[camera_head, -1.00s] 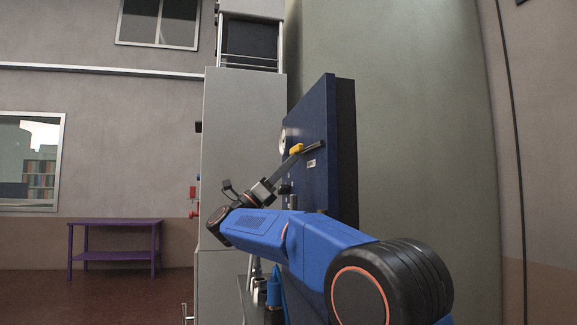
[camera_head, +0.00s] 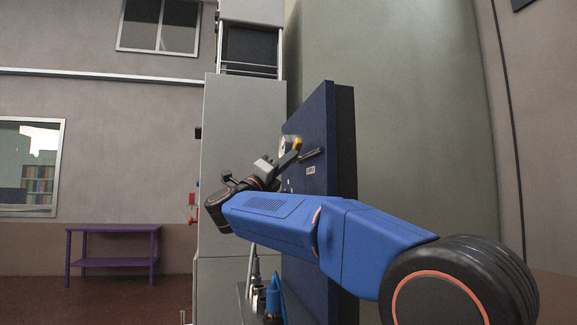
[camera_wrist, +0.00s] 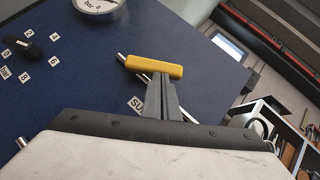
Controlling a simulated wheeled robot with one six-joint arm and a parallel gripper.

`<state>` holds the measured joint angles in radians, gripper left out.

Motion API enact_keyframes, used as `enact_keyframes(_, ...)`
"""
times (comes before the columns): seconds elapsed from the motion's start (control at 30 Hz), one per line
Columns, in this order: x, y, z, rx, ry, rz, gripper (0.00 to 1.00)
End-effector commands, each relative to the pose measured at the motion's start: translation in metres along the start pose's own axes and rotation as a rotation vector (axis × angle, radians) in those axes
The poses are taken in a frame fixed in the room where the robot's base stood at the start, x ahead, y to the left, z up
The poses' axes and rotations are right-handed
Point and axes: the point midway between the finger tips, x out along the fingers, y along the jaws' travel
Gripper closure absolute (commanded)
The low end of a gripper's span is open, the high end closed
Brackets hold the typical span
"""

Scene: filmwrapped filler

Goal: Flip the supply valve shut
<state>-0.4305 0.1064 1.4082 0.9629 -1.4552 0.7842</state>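The blue panel (camera_head: 312,115) also carries a round gauge (camera_wrist: 98,6) and a dark knob (camera_wrist: 32,48) among number labels. A grey cabinet (camera_head: 240,130) stands to its left. A purple table (camera_head: 112,229) is far left.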

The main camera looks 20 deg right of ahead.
Motion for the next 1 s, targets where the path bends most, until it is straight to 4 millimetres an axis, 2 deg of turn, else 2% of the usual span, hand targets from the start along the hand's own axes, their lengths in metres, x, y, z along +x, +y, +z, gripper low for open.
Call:
enact_keyframes(0.2, 0.008, -0.011, 0.007, -0.139, 0.001, 0.144, 1.00)
enact_keyframes(0.7, 0.025, -0.018, 0.024, -0.416, 0.002, 0.420, 1.00)
enact_keyframes(1.0, 0.034, -0.018, 0.032, -0.417, 0.002, 0.416, 1.00)
